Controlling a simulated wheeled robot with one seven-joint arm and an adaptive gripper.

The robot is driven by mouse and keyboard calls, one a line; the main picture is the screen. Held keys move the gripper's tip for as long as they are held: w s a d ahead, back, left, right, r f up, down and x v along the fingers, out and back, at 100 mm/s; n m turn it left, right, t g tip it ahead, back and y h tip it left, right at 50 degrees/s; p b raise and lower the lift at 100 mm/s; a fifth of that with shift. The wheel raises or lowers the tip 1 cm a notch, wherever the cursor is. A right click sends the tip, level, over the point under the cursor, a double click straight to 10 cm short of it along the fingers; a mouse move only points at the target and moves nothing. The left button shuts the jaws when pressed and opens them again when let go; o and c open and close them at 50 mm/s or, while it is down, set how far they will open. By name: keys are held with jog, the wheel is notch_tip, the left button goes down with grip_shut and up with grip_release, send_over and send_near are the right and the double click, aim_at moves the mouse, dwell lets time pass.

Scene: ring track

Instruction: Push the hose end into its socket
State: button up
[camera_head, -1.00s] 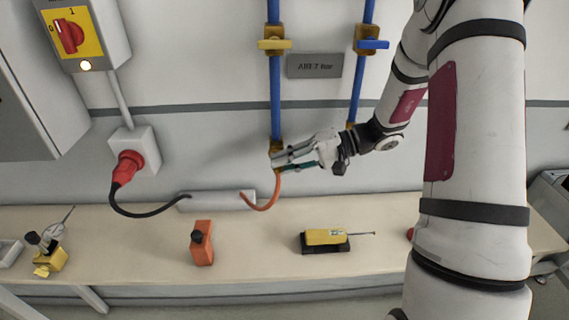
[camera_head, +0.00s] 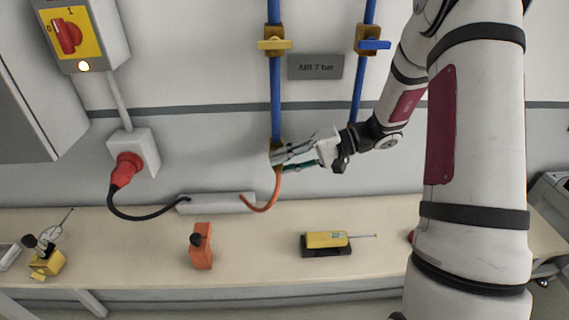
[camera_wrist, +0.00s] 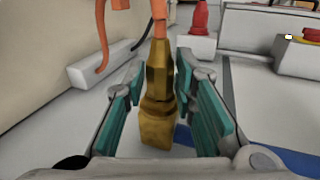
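The orange hose (camera_head: 275,190) rises from the grey box on the bench to the brass socket (camera_head: 276,147) at the foot of the left blue pipe. In the wrist view the brass hose end (camera_wrist: 159,72) sits in line with a wider brass piece (camera_wrist: 157,125), with no gap visible between them. How deep it sits cannot be told. My gripper (camera_head: 280,161) is at this joint, coming from the right. In the wrist view its teal-padded fingers (camera_wrist: 163,95) stand either side of the brass, apart from it, so it is open.
The right blue pipe (camera_head: 357,95) stands just behind my wrist. Yellow (camera_head: 273,45) and blue (camera_head: 372,44) valve handles are above. On the bench are the grey box (camera_head: 217,203), an orange item (camera_head: 201,247) and a yellow device (camera_head: 326,239). A red plug (camera_head: 127,168) is at left.

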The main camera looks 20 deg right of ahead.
jog(key=shift+o, duration=0.9)
jog(key=v, duration=1.2)
